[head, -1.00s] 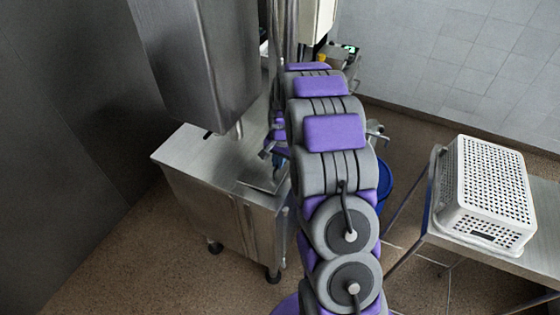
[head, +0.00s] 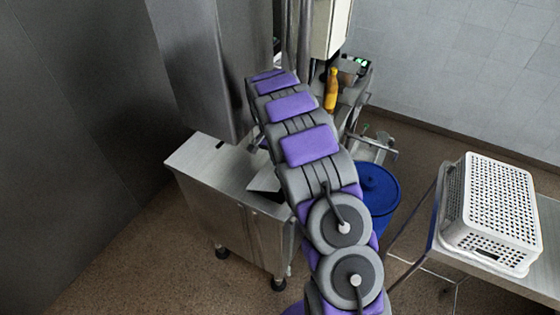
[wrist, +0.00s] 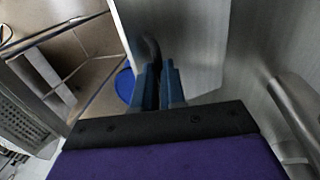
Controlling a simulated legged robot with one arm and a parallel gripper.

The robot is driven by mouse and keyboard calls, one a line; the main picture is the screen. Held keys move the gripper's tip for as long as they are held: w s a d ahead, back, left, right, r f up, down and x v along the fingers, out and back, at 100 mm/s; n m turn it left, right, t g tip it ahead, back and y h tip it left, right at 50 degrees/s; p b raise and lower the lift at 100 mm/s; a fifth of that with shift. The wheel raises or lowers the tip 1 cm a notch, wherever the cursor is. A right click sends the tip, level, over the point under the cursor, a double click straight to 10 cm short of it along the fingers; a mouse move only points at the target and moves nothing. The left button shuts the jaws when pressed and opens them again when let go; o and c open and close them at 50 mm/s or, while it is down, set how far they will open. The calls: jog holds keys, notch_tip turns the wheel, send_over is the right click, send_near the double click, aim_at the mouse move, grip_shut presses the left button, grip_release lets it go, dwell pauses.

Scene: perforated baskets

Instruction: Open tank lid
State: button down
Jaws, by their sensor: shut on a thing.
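A steel tank on casters (head: 230,195) stands left of my arm in the head view. A tall upright steel panel or body (head: 200,65) rises above it; I cannot tell whether this is the lid. In the wrist view a broad steel surface (wrist: 195,40) lies right in front of my gripper (wrist: 158,68). Its two blue fingers are close together on a dark handle-like piece (wrist: 150,46) beside that surface. The fingers partly hide this piece. In the head view my arm hides the gripper.
A blue bucket (head: 378,188) stands right of my arm. A white perforated basket (head: 495,205) sits on a steel table (head: 549,255) at the right. A yellow bottle (head: 331,90) stands on equipment behind. Speckled floor is open at lower left.

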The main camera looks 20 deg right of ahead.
jog(key=shift+w+a, duration=0.1)
jog(key=shift+w, duration=0.05)
jog(key=c, duration=1.2)
grip_release()
jog(key=shift+w+a+f, duration=0.1)
jog(key=shift+w, duration=0.05)
jog(key=shift+r, duration=0.4)
jog(key=s+a+r, duration=0.1)
jog(key=s+r, duration=0.1)
jog(key=s, duration=0.6)
jog(key=s+a+r, duration=0.2)
jog(key=s, duration=0.5)
jog(key=shift+s+a, duration=0.15)
jog(key=shift+s, duration=0.2)
jog(key=shift+r, duration=0.1)
